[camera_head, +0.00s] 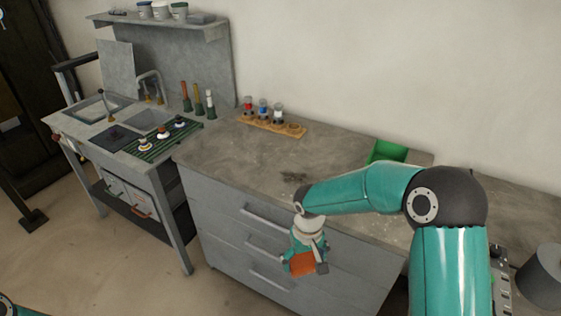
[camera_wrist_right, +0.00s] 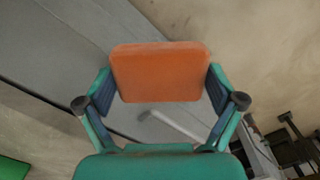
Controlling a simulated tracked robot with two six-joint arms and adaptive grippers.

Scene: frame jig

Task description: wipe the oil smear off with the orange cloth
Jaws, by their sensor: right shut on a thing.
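My right gripper (camera_head: 306,260) is shut on the orange cloth (camera_head: 301,265), a folded pad. It hangs in front of the grey cabinet's drawers, near the front edge of the worktop. In the right wrist view the orange cloth (camera_wrist_right: 160,72) sits between the two fingers of the right gripper (camera_wrist_right: 160,85). The dark oil smear (camera_head: 294,177) lies on the grey worktop (camera_head: 235,155), behind and above the gripper in the head view. My right forearm passes close to the smear's right side. My left gripper is not in view.
A wooden rack (camera_head: 272,125) with several small coloured items stands at the back of the worktop. A green bin (camera_head: 388,151) is to the right, behind my arm. A sink bench (camera_head: 110,130) stands at the left. The worktop left of the smear is clear.

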